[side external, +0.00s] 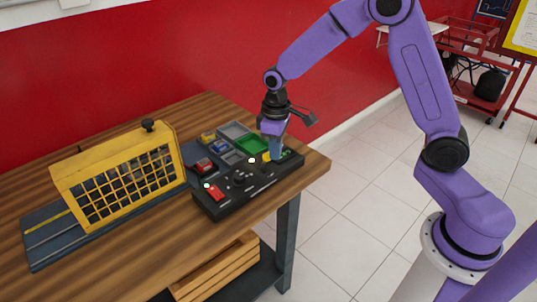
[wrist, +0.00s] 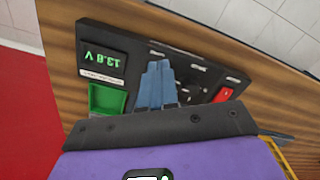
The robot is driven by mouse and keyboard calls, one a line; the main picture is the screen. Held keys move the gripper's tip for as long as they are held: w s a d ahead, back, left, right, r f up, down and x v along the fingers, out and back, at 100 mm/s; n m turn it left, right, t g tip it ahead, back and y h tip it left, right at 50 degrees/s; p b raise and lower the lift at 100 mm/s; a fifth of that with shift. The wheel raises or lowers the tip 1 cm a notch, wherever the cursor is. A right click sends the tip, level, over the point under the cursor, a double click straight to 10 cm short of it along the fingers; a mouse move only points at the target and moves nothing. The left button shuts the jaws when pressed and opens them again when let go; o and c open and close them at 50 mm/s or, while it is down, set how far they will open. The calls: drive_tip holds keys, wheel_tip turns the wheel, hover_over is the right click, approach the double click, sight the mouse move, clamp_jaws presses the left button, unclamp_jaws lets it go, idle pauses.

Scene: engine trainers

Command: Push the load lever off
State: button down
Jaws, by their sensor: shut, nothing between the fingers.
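The black control panel (side external: 262,180) lies on the wooden table, with a red switch (side external: 215,193) at its left end and a dark knob (side external: 239,178) near its middle. My gripper (side external: 275,156) points down over the panel's right part, its blue fingers together and empty. In the wrist view my gripper (wrist: 160,64) reaches over the panel's middle, between the voltage display (wrist: 103,59) and the red switch (wrist: 223,94). I cannot make out which part is the load lever; the fingers hide part of the panel. Whether the fingertips touch it is unclear.
A yellow caged unit (side external: 120,178) stands on a dark base at the table's left. A green tray (side external: 251,143) and small coloured parts lie behind the panel. The table's front edge is close to the panel. A wooden crate (side external: 218,268) sits below.

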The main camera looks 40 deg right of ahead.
sight(266, 155)
drive_tip(key=shift+f, duration=2)
drive_tip(key=shift+w, duration=1.85)
drive_tip(key=shift+s, duration=0.1)
